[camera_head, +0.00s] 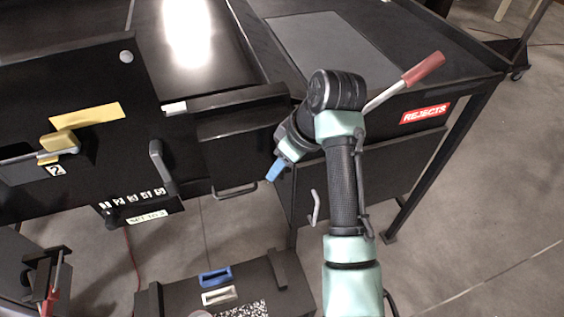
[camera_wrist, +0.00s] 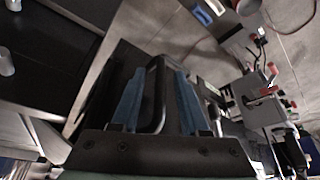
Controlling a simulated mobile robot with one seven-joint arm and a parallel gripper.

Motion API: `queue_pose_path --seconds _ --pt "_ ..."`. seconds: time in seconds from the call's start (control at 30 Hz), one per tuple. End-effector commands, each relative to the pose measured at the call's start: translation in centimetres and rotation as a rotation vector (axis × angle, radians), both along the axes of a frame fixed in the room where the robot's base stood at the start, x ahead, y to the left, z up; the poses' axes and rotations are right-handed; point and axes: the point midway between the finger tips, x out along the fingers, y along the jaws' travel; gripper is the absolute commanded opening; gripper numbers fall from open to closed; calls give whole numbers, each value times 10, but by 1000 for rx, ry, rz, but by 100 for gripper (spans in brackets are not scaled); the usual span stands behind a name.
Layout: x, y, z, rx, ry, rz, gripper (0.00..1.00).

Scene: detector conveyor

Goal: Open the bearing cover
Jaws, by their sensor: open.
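My gripper (camera_head: 273,172) is at the front of the black conveyor housing; its blue fingertip points down and left in the head view. In the wrist view my gripper (camera_wrist: 158,76) has its two blue fingers apart. A dark U-shaped handle (camera_wrist: 158,112) lies between them in that picture; I see no grip on it. In the head view a grey bar handle (camera_head: 235,190) sits low on a black front panel (camera_head: 232,158), just left of the fingertip. This panel may be the bearing cover, but no label shows that. The far finger is hidden in the head view.
A black lever (camera_head: 161,165) and a yellow lever (camera_head: 60,143) are on the left panel. A red-handled lever (camera_head: 422,69) rises behind my arm near the REJECTS sign (camera_head: 425,113).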

Motion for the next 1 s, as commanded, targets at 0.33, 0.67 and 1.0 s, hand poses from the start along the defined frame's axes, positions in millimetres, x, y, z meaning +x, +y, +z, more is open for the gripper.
queue_pose_path --seconds 0.33,0.67,1.0 --pt "0 0 0 0 0 0 0" --pt "0 0 0 0 0 0 0" --pt "0 0 1 0 0 0 0"
